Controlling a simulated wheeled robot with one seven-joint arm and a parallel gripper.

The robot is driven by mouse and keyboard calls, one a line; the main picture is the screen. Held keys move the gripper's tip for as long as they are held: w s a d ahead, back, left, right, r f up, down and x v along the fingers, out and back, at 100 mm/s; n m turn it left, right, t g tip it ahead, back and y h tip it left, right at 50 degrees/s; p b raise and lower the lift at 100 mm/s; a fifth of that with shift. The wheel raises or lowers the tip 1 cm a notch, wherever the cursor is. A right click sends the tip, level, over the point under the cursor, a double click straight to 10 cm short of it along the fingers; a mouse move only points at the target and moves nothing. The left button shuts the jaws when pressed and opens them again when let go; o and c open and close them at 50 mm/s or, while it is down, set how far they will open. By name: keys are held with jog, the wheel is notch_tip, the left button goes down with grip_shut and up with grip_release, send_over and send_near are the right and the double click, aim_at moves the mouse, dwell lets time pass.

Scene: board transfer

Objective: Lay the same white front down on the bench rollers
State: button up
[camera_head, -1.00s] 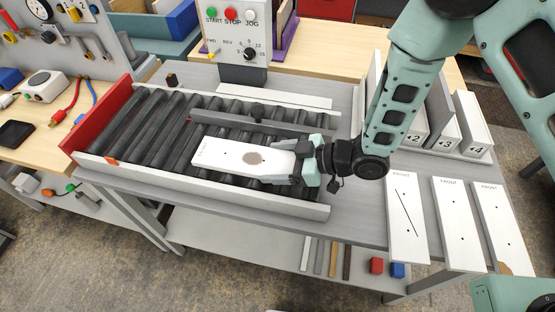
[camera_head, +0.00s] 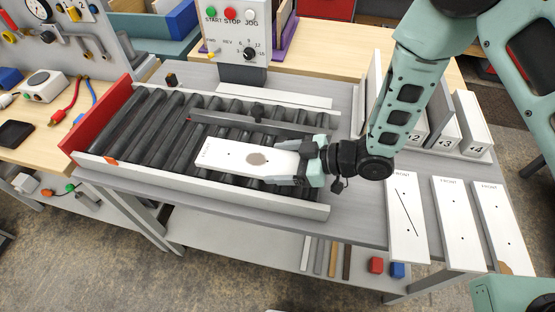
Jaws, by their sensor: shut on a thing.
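The white front (camera_head: 225,152) is a flat white board with a brownish round patch and a few small dark dots. It lies flat over the bench rollers (camera_head: 150,125), in their right half; whether it touches them or hangs just above I cannot tell. My gripper (camera_head: 294,165) is shut on its right end, coming in from the right. The gripper's fingers hide part of that end.
A grey rail (camera_head: 225,125) with a dark knob runs behind the board. A red end plate (camera_head: 102,120) closes the rollers' left end. A control box (camera_head: 237,35) stands behind. Several other white fronts (camera_head: 453,220) lie at the right, below numbered slots (camera_head: 470,135).

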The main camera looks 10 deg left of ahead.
aim_at(296, 167)
jog(key=shift+s+d, duration=0.1)
jog(key=shift+d, duration=0.9)
jog(key=shift+d, duration=0.15)
jog(key=shift+s+d, duration=0.1)
jog(key=shift+d, duration=1.25)
jog(key=shift+s+d, duration=0.15)
jog(key=shift+d, duration=1.35)
jog(key=shift+s+d, duration=0.1)
jog(key=shift+d, duration=1.45)
jog(key=o, duration=1.1)
